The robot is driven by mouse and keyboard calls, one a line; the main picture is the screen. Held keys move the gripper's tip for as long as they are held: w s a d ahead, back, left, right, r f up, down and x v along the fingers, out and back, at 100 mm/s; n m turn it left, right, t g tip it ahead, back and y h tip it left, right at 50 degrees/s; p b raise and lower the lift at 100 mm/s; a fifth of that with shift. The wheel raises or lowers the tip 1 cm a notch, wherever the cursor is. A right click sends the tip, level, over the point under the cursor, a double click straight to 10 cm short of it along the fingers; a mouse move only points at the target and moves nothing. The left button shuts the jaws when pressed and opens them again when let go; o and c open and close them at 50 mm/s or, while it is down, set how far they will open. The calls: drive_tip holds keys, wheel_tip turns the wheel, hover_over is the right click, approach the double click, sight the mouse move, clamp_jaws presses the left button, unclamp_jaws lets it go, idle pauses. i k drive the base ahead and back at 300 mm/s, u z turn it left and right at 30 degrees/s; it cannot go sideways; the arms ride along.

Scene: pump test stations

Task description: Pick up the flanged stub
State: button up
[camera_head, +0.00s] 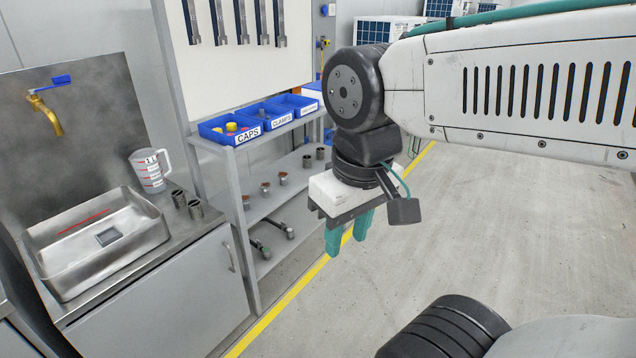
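I cannot tell for sure which part is the flanged stub. Small parts with reddish-brown tops stand on the middle shelf, one at the centre (265,188) and one right of it (283,178). Similar dark cylinders (307,161) stand at the far end of the shelf. My gripper (346,247) points down over the floor, right of the shelving. Its teal fingers are apart with nothing seen between them, and it touches none of these parts.
A steel sink (150,247) and a measuring jug (150,172) are at left. Blue bins, including CAPS (216,127), line the top shelf (240,139). Dark hose pieces (262,249) lie on the bottom shelf. The grey floor (520,230) beyond the yellow line is clear.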

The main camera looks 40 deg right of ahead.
sight(245, 197)
drive_tip(key=z, duration=2.2)
drive_tip(key=i, duration=2.1)
drive_tip(key=u, duration=2.8)
